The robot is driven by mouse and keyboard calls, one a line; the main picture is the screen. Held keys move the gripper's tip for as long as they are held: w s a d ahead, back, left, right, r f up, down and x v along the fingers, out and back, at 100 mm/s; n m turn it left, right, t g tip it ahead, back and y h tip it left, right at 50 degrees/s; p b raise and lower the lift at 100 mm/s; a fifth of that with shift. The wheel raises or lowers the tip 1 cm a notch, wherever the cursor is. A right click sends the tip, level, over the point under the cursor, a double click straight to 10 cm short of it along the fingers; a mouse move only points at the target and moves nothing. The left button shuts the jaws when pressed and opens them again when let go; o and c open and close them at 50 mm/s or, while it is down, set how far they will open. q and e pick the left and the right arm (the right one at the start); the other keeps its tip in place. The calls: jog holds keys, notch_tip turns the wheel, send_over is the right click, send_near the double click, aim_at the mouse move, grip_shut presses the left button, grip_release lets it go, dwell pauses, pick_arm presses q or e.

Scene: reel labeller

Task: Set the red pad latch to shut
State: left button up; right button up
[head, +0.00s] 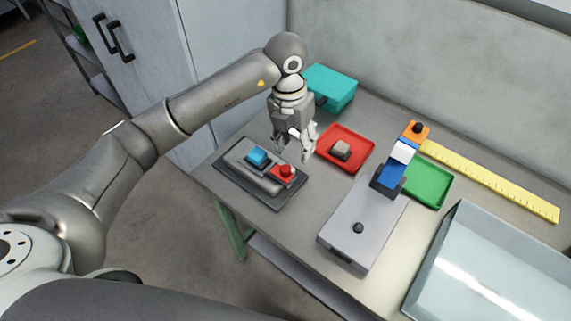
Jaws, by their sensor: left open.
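A small red block with a round red knob (285,171) sits on a dark base plate (231,178) at the left of the table, beside a blue block (257,156) and a grey bar. A red tray (361,162) with a grey block (341,149) on it lies to the right. I cannot tell which red part is the latch, or its setting. My left gripper (294,153) points down with open, empty fingers, appearing just above the red knob and left of the red tray. Its height above them is unclear. My right gripper is out of view.
A grey machine (350,222) with a blue and white upright and orange top stands right of the dark plate. A green tray (432,186), yellow ruler (490,181) and large pale bin (480,265) lie farther right. A teal box (331,87) stands behind my left gripper.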

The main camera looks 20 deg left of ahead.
aim_at(285, 168)
pick_arm(q)
jog(key=shift+y, duration=0.6)
jog(key=f+p, duration=0.1)
jog(key=f, duration=0.2)
jog(key=a+f+p, duration=0.1)
jog(key=f, duration=0.1)
jog(key=a+f+p, duration=0.1)
jog(key=f, duration=0.2)
jog(key=shift+w+a+f, duration=0.15)
jog(key=shift+a+f, duration=0.05)
jog(key=shift+f, duration=0.1)
jog(key=shift+f+p, duration=0.3)
jog(key=shift+f, duration=0.5)
grip_shut()
